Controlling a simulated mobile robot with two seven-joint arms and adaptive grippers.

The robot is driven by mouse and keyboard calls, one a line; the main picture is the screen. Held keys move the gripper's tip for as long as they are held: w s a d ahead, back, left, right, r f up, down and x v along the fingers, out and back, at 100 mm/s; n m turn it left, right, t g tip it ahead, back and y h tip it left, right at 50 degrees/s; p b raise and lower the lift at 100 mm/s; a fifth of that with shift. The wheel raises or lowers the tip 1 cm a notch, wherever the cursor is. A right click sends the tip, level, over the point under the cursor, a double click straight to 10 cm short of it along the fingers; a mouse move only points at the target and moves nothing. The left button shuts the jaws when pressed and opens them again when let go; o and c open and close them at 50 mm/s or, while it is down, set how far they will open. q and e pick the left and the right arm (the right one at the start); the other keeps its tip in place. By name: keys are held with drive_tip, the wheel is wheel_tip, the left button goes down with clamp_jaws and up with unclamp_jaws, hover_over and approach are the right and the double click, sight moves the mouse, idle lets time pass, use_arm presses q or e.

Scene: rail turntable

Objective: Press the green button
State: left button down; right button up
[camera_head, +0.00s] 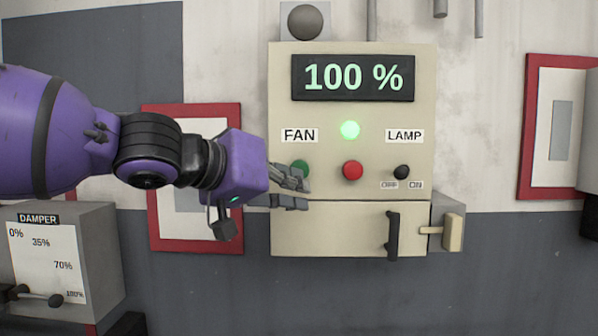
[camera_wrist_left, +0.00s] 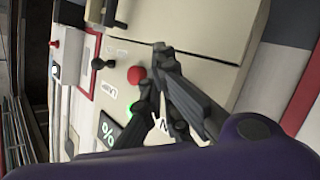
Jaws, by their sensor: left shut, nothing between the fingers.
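The green button (camera_head: 301,165) is on the cream control panel (camera_head: 340,230), under the FAN label (camera_head: 299,135). Its lower part is hidden behind my left gripper's fingers. My left gripper (camera_head: 305,194) is shut and empty, with its fingertips at and just below the button in the head view. I cannot tell whether they touch it. In the left wrist view the gripper (camera_wrist_left: 155,68) points at the panel face, and I cannot make out the green button there. My right gripper is not in view.
A red button (camera_head: 352,170) and a black LAMP switch (camera_head: 402,172) sit to the right. A green light (camera_head: 350,130) glows below a display (camera_head: 353,78) reading 100 %. A black handle (camera_head: 392,236) juts out lower down. A DAMPER box (camera_head: 100,245) stands at left.

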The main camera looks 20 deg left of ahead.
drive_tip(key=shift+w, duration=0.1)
use_arm(q)
drive_tip(key=s, duration=0.1)
drive_tip(key=s+d, duration=0.1)
drive_tip(key=s, duration=0.2)
drive_tip(key=shift+s+d+p, duration=0.25)
drive_tip(key=shift+s+p, duration=0.05)
drive_tip(key=shift+s, duration=0.1)
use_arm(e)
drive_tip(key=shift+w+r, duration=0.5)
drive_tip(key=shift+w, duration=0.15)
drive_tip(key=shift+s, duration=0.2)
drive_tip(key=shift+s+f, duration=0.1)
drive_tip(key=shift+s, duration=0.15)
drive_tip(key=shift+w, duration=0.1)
